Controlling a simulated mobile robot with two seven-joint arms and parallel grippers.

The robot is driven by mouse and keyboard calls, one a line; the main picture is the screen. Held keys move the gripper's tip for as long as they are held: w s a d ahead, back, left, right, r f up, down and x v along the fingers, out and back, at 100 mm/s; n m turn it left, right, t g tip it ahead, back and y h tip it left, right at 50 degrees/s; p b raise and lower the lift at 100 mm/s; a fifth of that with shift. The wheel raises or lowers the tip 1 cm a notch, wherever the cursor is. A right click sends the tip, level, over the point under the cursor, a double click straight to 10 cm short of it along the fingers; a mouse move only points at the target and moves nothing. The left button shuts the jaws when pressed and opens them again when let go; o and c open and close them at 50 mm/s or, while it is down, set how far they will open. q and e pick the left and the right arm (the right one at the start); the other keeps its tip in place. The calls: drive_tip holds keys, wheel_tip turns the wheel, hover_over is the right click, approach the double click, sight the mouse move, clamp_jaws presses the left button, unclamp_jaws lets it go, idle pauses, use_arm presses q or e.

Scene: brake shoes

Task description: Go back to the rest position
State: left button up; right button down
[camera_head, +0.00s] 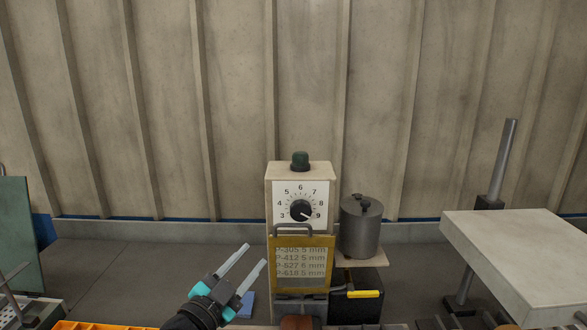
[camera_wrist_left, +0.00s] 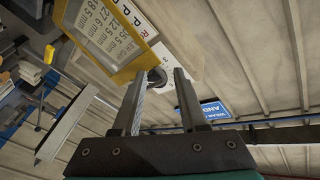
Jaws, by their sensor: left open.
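My left gripper (camera_head: 255,264) is open and empty, raised at the lower middle, left of the control box. Its two fingers (camera_wrist_left: 157,95) also show apart in the left wrist view. A yellow-framed card (camera_head: 302,241) with part numbers hangs on the box front. In the left wrist view, the dial (camera_wrist_left: 157,75) lies behind the fingers; I cannot tell the exact gap. My right gripper is not in view.
A grey metal canister (camera_head: 360,228) stands on a small shelf right of the box, above a black and yellow case (camera_head: 360,303). A pale slab (camera_head: 515,245) and a metal post (camera_head: 503,160) are at the right. A green panel (camera_head: 17,240) stands far left.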

use_arm(q)
drive_tip(key=s+a+f+n+g+y, duration=0.2)
drive_tip(key=s+a+f+n+y, duration=0.1)
drive_tip(key=s+f+n+y, duration=0.4)
drive_tip(key=s+a+f+n+g, duration=0.1)
drive_tip(key=s+f+g, duration=0.3)
drive_tip(key=s, duration=0.5)
drive_tip(key=s+a+f+n+g, duration=0.15)
drive_tip(key=s+f+g, duration=0.25)
drive_tip(key=s, duration=0.5)
drive_tip(key=s+a+f+n+g, duration=0.15)
drive_tip(key=s+f+g, duration=0.25)
drive_tip(key=s, duration=0.5)
wheel_tip(320, 180, down, 27)
drive_tip(key=m+b, duration=0.1)
drive_tip(key=b, duration=0.6)
drive_tip(key=s+a+f+g+b, duration=0.1)
drive_tip(key=s+f+b, duration=0.2)
drive_tip(key=s+f, duration=0.5)
drive_tip(key=s+a+f+g+y+b, duration=0.1)
drive_tip(key=s+f+b, duration=0.3)
drive_tip(key=s+f, duration=0.4)
wheel_tip(320, 180, down, 7)
drive_tip(key=shift+s+a, duration=0.2)
drive_tip(key=shift+a, duration=0.15)
